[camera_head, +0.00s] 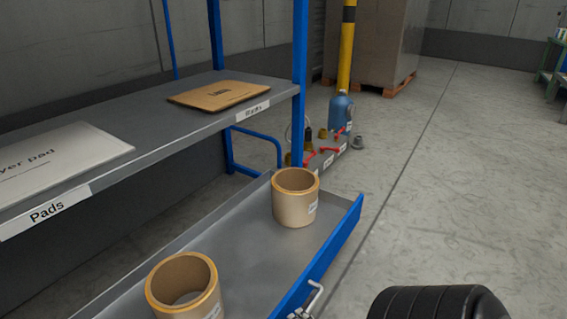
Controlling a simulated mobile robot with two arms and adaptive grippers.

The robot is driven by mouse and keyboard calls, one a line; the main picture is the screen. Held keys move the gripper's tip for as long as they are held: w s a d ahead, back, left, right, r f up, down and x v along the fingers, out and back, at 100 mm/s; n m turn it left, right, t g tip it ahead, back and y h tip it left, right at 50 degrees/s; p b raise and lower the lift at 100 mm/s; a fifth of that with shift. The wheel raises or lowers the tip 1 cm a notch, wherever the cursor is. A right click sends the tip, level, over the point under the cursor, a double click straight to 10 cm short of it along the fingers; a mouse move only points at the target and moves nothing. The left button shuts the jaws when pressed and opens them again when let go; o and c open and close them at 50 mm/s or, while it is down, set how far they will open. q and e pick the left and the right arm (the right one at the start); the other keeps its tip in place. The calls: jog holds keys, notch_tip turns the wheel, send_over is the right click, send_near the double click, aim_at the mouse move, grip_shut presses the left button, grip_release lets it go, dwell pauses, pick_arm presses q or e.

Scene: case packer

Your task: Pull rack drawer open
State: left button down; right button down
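The rack drawer (258,258) is a grey tray with a blue front panel (332,255), and it stands out from under the rack's grey shelf (150,130). A metal handle (311,300) sits on the blue front at the lower edge of the view. Two tan rolls, one farther back (295,205) and one nearer (190,296), stand upright in the drawer. A black ridged rounded part, likely of my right arm, shows at the bottom right, apart from the handle.
A brown pad (218,94) and a white pad (50,163) lie on the shelf. Beyond the drawer stand a blue bottle (341,112) and red-handled fittings. A yellow post (346,60) and a large box (385,40) on a pallet are behind.

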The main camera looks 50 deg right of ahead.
jog(key=shift+s, duration=0.95)
jog(key=shift+f, duration=0.1)
jog(key=c, duration=1.2)
grip_release()
jog(key=shift+d, duration=0.1)
jog(key=shift+c, duration=0.2)
jog(key=v, duration=0.7)
jog(key=shift+s, duration=0.2)
jog(key=shift+s, duration=0.1)
